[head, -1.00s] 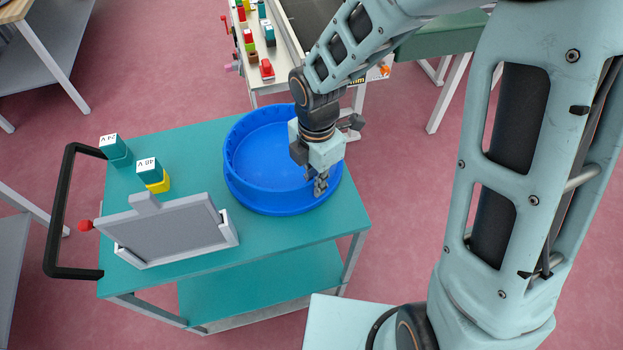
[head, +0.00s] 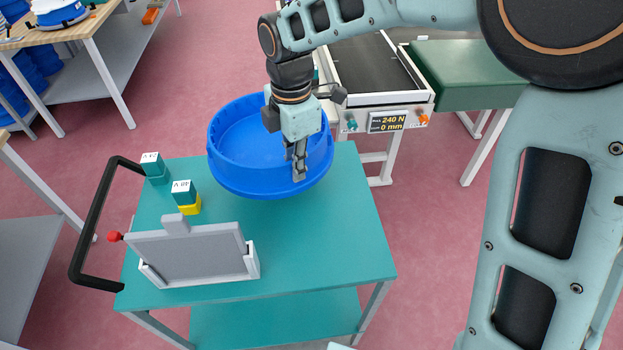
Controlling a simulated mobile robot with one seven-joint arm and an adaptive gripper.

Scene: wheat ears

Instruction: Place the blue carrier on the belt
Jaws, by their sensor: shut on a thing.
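The blue carrier (head: 240,165) is a round, open tub, seen in the head view at the far edge of the teal cart top. My gripper (head: 298,172) is shut on its near right wall. The carrier appears raised above the cart (head: 330,230) and looks roughly level. The carrier's inside shows no contents, though my gripper and wrist hide its right part. The belt (head: 375,65) is a dark strip in a pale frame behind and to the right of the carrier, partly hidden by my arm.
A panel reading 240 N, 0 mm (head: 388,122) is on the belt frame's front. A green surface (head: 470,72) adjoins the belt on the right. Teal and yellow blocks (head: 185,197) and a grey board (head: 190,255) stand on the cart. A wooden table (head: 75,40) is at upper left.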

